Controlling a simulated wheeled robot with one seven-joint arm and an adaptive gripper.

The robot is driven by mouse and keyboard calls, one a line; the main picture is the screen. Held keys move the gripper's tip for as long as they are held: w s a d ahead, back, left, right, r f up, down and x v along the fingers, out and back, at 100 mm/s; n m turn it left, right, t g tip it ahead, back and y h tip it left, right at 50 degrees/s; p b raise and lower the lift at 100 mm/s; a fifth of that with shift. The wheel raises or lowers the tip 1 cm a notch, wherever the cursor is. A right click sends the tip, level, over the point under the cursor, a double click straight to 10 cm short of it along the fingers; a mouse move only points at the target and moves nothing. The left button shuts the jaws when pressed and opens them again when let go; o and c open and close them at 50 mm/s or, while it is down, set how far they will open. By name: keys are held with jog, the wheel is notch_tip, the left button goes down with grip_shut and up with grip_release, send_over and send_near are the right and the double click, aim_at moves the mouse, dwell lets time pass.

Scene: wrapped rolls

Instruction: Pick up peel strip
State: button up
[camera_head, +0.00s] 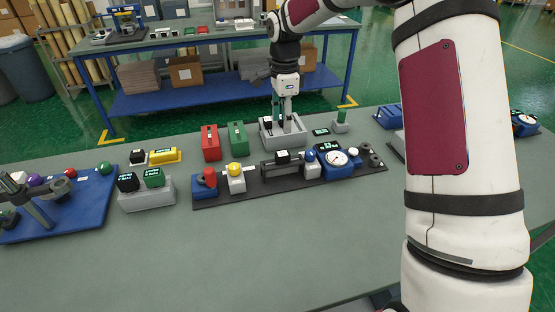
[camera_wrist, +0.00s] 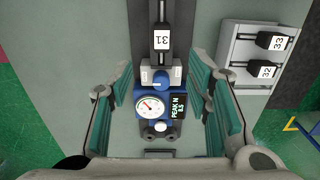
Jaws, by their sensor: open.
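My gripper (camera_head: 284,122) hangs over the far side of the near bench, at a grey holder (camera_head: 297,138). In the wrist view its teal-padded fingers (camera_wrist: 158,108) are spread wide with nothing clamped between them. Between and below them is a blue gauge unit (camera_wrist: 146,88) with a round white dial and a display reading PEAK N 8.5. A black clamp block marked 31 (camera_wrist: 162,37) sits on a rail above it in the picture. The gauge also shows in the head view (camera_head: 337,159). I cannot clearly single out the peel strip in either view.
A grey rack with numbered black blocks (camera_wrist: 240,50) stands right of the fingers in the wrist view. Red (camera_head: 210,143) and green (camera_head: 237,137) blocks stand left of the holder. A blue tray (camera_head: 75,213) lies far left. The bench front (camera_head: 240,250) is clear.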

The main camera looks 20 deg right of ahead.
aim_at(283, 154)
notch_tip(283, 154, down, 9)
jog(key=shift+r+p, duration=0.2)
jog(key=shift+p, duration=0.5)
jog(key=shift+w+f+p, duration=0.15)
jog(key=shift+f+p, duration=0.5)
jog(key=shift+f, duration=1.8)
jog(key=shift+c, duration=0.6)
grip_shut()
